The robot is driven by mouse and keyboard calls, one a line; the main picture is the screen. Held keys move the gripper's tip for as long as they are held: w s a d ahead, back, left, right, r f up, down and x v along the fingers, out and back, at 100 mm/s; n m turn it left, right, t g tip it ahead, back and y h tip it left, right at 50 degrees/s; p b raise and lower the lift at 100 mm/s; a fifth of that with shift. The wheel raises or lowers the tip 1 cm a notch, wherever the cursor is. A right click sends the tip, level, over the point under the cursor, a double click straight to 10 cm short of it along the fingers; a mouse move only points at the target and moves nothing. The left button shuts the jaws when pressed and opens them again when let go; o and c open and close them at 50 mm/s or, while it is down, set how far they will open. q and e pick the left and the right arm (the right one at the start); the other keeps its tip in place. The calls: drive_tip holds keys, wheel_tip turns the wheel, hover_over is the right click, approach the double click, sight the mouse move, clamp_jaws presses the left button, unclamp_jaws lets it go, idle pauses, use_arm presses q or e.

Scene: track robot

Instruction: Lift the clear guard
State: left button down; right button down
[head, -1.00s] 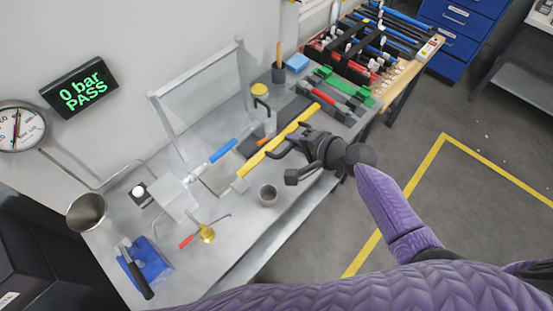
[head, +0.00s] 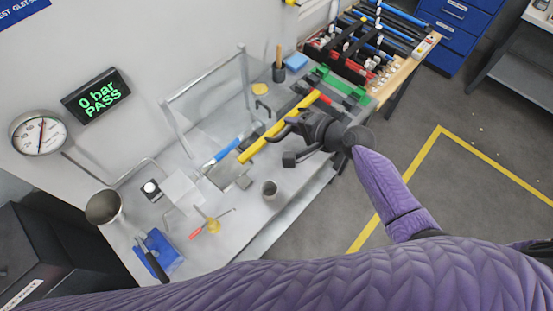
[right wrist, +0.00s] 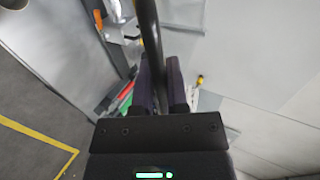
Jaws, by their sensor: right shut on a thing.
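The clear guard (head: 263,142) shows mainly as a yellow edge bar slanting over the test bench; its see-through panel is hard to make out. A dark curved handle (head: 284,133) sits on the yellow bar. My right gripper (head: 294,129) is at this handle, in front of the bar. In the right wrist view, a dark bar (right wrist: 149,30) runs down between the two fingers of my right gripper (right wrist: 162,85), which is shut on it. My left gripper is not in view.
A grey upright frame (head: 170,125) stands at the back of the bench. The display (head: 96,95) reads 0 bar PASS. Open floor lies right of the bench.

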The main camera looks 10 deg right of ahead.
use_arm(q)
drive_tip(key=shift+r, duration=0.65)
use_arm(e)
drive_tip(key=shift+w+a+r, duration=0.1)
drive_tip(key=shift+r, duration=0.6)
use_arm(q)
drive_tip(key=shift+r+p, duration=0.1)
drive_tip(key=shift+p, duration=0.25)
use_arm(e)
drive_tip(key=shift+r, duration=0.1)
